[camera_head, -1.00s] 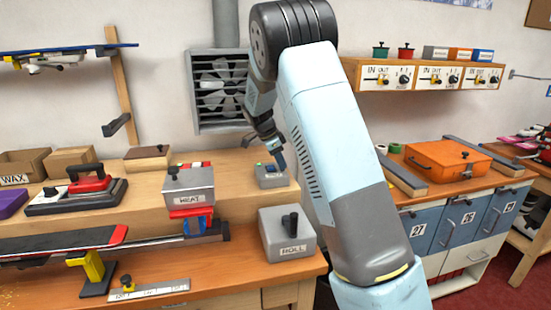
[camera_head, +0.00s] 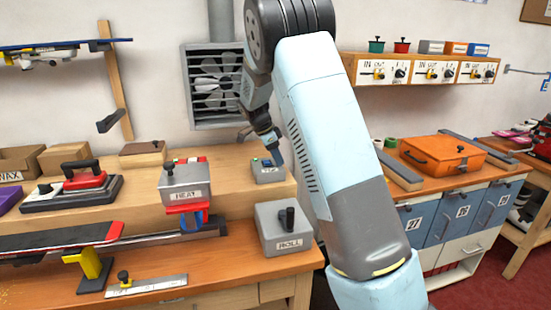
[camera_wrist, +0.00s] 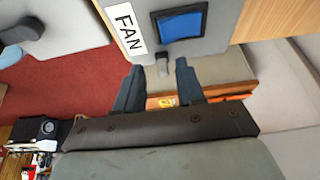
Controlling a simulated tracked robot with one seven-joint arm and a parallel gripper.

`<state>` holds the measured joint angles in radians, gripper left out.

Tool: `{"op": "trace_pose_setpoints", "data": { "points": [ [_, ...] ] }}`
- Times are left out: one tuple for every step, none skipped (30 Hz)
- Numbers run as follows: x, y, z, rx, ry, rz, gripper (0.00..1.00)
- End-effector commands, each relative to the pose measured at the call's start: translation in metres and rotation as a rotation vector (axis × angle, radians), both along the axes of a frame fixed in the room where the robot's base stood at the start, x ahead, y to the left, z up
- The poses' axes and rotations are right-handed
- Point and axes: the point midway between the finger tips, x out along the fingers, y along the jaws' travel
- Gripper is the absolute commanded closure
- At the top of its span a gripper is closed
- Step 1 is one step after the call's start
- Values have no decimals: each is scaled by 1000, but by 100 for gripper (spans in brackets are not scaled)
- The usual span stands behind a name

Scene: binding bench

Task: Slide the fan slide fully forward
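The fan control is a small grey box (camera_head: 268,174) on the raised wooden shelf, with blue and green patches on its top. In the wrist view its grey face carries a FAN label (camera_wrist: 125,28) and a blue panel (camera_wrist: 182,25). My gripper (camera_wrist: 160,68) is open, with one dark fingertip on each side of the knob and gaps visible. In the head view my gripper (camera_head: 275,157) is just above the box; the knob is not clear there.
The HEAT box (camera_head: 185,184) and ROLL box (camera_head: 286,230) stand close by on the left and in front. The wall fan (camera_head: 212,85) is behind. An orange case (camera_head: 440,154) lies on the right-hand cabinet. The shelf left of the fan box has some free room.

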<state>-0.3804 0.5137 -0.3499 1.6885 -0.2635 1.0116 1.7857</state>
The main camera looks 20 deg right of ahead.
Motion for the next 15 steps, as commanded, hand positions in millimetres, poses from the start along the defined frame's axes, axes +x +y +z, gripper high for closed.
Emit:
{"op": "trace_pose_setpoints", "data": {
  "points": [
    [0,2,5,0,-2,1,62],
    [1,4,8,0,-2,2,62],
    [1,6,13,1,-3,2,62],
    [1,8,18,1,-3,2,62],
    [1,10,23,1,-3,2,62],
    [1,13,30,1,-5,2,62],
    [1,15,36,1,-4,2,62],
    [1,17,42,1,-5,2,62],
    [1,21,49,1,-5,2,62],
    [1,23,54,1,-3,2,62],
    [1,26,60,1,-3,2,62],
    [1,28,67,0,-4,2,62],
    [1,31,73,1,-5,2,62],
    [1,33,78,1,-4,2,62],
    [1,35,85,1,-4,2,62]
  ]
}}
